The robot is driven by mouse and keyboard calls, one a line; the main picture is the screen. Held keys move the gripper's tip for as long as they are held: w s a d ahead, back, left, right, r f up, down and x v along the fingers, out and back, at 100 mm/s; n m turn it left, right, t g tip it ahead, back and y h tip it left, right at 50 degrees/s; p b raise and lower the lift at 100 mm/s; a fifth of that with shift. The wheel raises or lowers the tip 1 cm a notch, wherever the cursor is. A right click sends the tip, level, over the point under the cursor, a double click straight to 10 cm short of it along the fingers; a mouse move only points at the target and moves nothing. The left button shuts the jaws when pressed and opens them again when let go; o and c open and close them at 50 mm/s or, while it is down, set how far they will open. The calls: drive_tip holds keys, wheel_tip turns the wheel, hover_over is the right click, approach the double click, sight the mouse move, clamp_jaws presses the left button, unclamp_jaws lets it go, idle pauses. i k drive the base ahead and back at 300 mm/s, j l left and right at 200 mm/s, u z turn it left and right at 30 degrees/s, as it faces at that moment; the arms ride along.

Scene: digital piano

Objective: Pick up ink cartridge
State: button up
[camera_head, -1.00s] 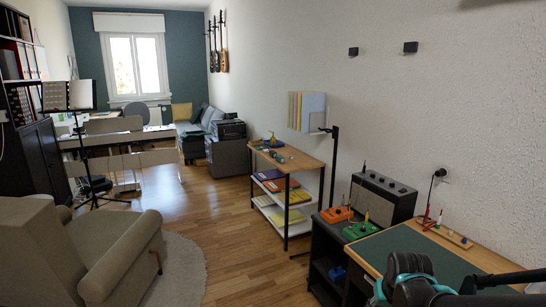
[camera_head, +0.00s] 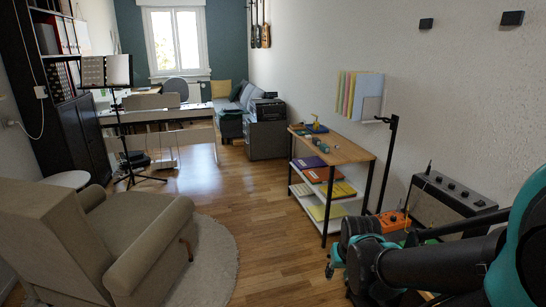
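I cannot pick out the ink cartridge for certain. Small dark and teal items (camera_head: 303,132) lie on the wooden top of the shelf unit (camera_head: 347,149), too small to name. A yellow item on a blue base (camera_head: 316,126) stands behind them. My gripper (camera_head: 334,264) is at the lower right, at the end of my dark and teal arm, in front of the shelf unit and apart from it. Its fingers are small and partly hidden by the arm, so I cannot tell whether it is open or shut.
A beige armchair (camera_head: 140,235) stands on a round rug (camera_head: 215,262) at the left. Wooden floor (camera_head: 262,200) is clear between it and the shelf unit. An amplifier (camera_head: 447,203) and an orange pedal (camera_head: 394,221) are at the right, partly behind my arm. A music stand (camera_head: 118,100) is farther back.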

sight(316, 142)
drive_tip(key=i+u, duration=0.25)
drive_tip(key=i, duration=1.6)
drive_tip(key=i+j+z, duration=0.15)
drive_tip(key=i+z, duration=0.25)
drive_tip(key=i, duration=0.3)
drive_tip(key=i+j+z, duration=0.4)
drive_tip(key=i, duration=0.25)
drive_tip(key=i+j+z, duration=0.4)
drive_tip(key=i+j, duration=0.15)
